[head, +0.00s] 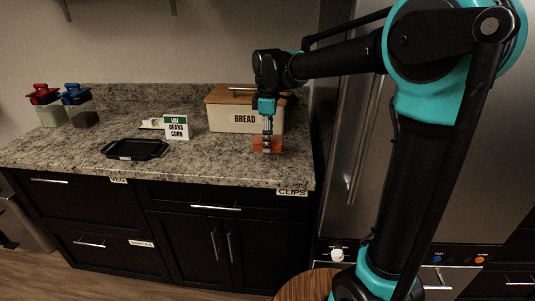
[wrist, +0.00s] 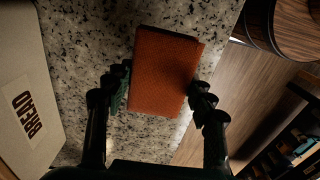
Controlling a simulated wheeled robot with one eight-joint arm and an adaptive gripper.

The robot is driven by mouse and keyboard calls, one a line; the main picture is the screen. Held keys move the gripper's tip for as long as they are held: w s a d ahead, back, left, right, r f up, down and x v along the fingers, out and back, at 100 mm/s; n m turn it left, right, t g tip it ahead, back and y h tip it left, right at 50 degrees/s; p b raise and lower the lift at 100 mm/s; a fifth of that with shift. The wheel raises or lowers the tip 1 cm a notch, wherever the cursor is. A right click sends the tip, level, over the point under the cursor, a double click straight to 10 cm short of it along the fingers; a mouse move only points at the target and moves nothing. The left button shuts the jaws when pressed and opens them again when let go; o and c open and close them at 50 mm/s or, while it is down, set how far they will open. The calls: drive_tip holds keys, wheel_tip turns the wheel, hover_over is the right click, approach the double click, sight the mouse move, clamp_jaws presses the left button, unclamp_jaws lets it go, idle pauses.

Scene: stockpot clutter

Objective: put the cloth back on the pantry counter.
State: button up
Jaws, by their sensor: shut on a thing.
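The cloth is a folded orange-red rectangle (wrist: 165,75); in the head view it shows as a small orange patch (head: 275,146) at the right end of the counter, in front of the bread box. My gripper (head: 267,143) points down at it. In the wrist view my gripper (wrist: 160,88) has one finger against each long side of the cloth and is shut on it. The cloth is at or just over the speckled granite counter (head: 215,158); I cannot tell whether it touches. The cloth's near end is partly hidden in the head view by the fingers.
The bread box (head: 222,116) with a wooden lid stands right behind my gripper. A list card (head: 176,128), a black tray (head: 134,149), and red-lidded (head: 46,108) and blue-lidded (head: 80,108) containers stand further left. A tall fridge (head: 345,130) is right of the counter's end.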

sight(268, 162)
drive_tip(key=shift+f, duration=2.75)
drive_tip(key=o, duration=1.2)
wheel_tip(268, 162, up, 12)
drive_tip(key=shift+r, duration=0.1)
